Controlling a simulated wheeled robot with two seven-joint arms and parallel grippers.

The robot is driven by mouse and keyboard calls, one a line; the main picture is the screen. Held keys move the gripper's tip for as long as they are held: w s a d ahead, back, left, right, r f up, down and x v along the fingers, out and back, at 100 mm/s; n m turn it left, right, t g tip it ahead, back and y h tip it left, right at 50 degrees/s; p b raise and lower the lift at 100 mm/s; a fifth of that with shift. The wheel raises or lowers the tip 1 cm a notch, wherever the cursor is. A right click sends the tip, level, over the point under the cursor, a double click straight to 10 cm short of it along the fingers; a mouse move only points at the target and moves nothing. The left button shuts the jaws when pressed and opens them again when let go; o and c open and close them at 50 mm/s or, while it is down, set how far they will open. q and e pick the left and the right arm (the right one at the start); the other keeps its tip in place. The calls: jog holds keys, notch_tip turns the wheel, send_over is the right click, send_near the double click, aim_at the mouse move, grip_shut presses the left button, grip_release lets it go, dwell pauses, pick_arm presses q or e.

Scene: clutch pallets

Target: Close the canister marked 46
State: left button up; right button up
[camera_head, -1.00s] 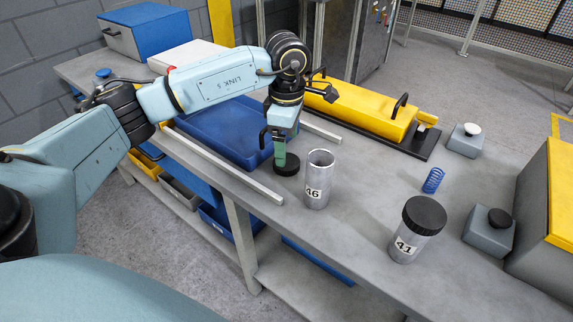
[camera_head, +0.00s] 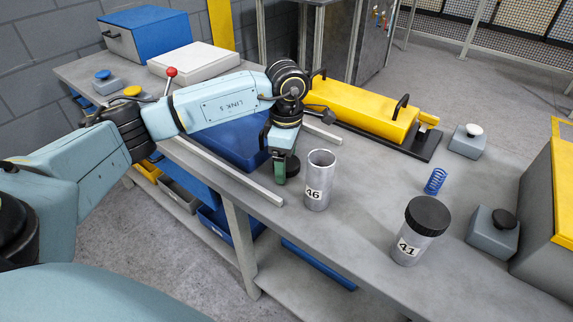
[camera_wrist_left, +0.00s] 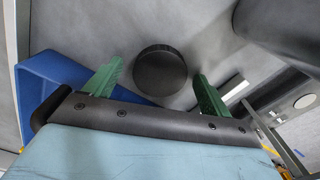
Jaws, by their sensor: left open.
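The canister marked 46 (camera_head: 318,184) is a grey metal cylinder. It stands upright and open-topped on the workbench. A loose black round lid (camera_head: 293,166) lies on the bench just left of it, partly hidden behind my left gripper (camera_head: 280,174). In the left wrist view the lid (camera_wrist_left: 160,70) shows between the two green fingers, which are spread apart on either side of it. The left gripper is open and empty. I cannot tell from these frames whether the fingers touch the lid. My right gripper is not in view.
A second canister marked 41 (camera_head: 416,241) with a black lid on stands to the right. A blue spring (camera_head: 435,181) and button boxes (camera_head: 492,238) lie farther right. A yellow-covered fixture (camera_head: 363,109) stands behind. A blue tray (camera_head: 235,143) and a metal rail (camera_head: 236,178) are left.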

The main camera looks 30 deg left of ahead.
pick_arm(q)
jog(key=c, duration=1)
jog(key=shift+r, duration=0.2)
notch_tip(320, 180, up, 10)
jog(key=shift+f+p, duration=0.15)
jog(key=shift+p, duration=0.9)
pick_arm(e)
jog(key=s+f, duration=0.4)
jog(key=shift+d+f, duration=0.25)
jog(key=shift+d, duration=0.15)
